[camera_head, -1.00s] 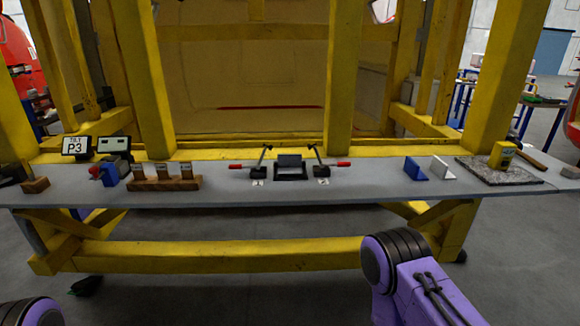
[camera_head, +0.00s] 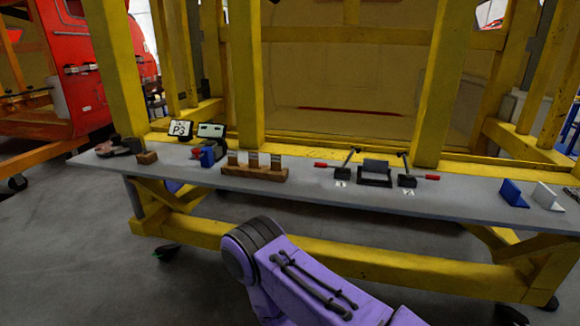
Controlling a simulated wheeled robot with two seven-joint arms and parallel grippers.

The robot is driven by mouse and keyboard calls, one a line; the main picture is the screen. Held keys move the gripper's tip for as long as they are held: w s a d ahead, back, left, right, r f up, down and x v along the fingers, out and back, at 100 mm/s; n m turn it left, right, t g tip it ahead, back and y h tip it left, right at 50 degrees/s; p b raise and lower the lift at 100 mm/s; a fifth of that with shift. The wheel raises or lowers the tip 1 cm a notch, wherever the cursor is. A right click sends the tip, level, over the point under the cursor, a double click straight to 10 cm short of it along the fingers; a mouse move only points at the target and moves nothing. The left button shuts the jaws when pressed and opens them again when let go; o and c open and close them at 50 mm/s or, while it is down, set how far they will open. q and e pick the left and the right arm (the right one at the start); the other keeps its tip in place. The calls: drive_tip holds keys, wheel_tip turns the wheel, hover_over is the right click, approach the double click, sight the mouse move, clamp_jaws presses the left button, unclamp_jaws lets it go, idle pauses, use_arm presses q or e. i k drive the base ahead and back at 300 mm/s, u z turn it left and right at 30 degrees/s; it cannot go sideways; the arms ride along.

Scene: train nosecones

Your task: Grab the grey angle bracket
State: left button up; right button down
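The grey angle bracket (camera_head: 549,197), pale and L-shaped, stands on the grey bench top (camera_head: 450,199) near the right edge of the head view. A similar blue angle bracket (camera_head: 513,194) stands just to its left, apart from it. A purple link of one of my arms shows at the bottom middle, well away from the brackets. Neither gripper is in view, so whether they are open or shut is hidden.
A black fixture (camera_head: 375,173) with red-handled clamps sits mid-bench. Yellow posts rise behind the bench. Grey floor is clear in front.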

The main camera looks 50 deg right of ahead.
sight(372, 169)
drive_tip(key=u, duration=0.4)
drive_tip(key=i, duration=1.35)
drive_tip(key=z, duration=3.2)
